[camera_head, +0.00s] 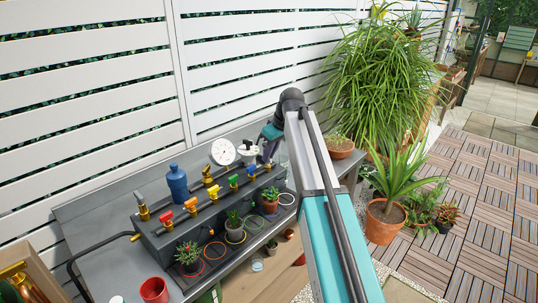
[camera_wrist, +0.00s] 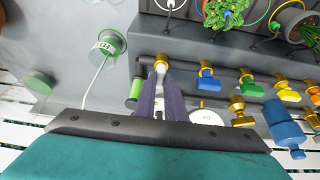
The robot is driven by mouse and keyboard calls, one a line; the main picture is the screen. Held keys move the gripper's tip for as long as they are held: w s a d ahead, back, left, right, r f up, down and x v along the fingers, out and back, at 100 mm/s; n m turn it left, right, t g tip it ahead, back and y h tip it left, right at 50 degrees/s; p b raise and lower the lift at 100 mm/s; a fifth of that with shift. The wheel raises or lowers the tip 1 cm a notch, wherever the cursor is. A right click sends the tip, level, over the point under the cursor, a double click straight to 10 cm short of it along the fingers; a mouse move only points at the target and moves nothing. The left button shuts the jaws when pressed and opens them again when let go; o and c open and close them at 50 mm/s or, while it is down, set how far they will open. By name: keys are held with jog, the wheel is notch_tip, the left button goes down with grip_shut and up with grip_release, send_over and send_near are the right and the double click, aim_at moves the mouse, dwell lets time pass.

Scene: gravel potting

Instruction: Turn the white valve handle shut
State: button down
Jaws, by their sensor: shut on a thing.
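The white valve handle (camera_wrist: 161,66) shows in the wrist view as a small pale piece between my fingertips, beside brass fittings on the dark pipe. My gripper (camera_wrist: 163,80) is shut on it, and the fingers hide most of the handle. I cannot tell how far it is turned. In the head view my gripper (camera_head: 268,160) reaches down at the right end of the pipe row, and the white handle cannot be made out there. The blue valve handle (camera_wrist: 205,82) is the nearest neighbour, to the right in the wrist view.
Green (camera_head: 251,169), yellow (camera_head: 213,191), orange (camera_head: 190,203) and red (camera_head: 165,216) valve handles continue along the pipe. A white dial gauge (camera_head: 223,152) and blue bottle (camera_head: 177,184) stand behind. Potted plants line the bench front. A green cylinder (camera_wrist: 135,92) stands beside my fingers.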

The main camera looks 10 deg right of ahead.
jog(key=shift+s+a+m, duration=0.1)
jog(key=shift+m, duration=0.3)
jog(key=m+p, duration=0.1)
jog(key=m+h+p, duration=0.1)
jog(key=m, duration=0.1)
jog(key=shift+a+m+t+h, duration=0.15)
jog(key=shift+m+t+h, duration=0.15)
jog(key=m+h, duration=0.1)
jog(key=m, duration=0.1)
jog(key=m+p, duration=0.1)
jog(key=m, duration=0.1)
jog(key=shift+a+m+h, duration=0.15)
jog(key=shift+m+h, duration=0.25)
jog(key=m, duration=0.2)
jog(key=m+h+p, duration=0.1)
jog(key=m, duration=0.1)
jog(key=shift+a+m+h, duration=0.15)
jog(key=shift+m+h, duration=0.15)
jog(key=shift+w+m+g+h, duration=0.1)
jog(key=shift+m+g+h, duration=0.25)
jog(key=shift+m, duration=0.7)
jog(key=shift+w+m+g+h, duration=0.1)
jog(key=shift+m+g+h, duration=0.25)
jog(key=shift+m, duration=0.7)
jog(key=c, duration=1.8)
grip_release()
jog(key=shift+r, duration=0.1)
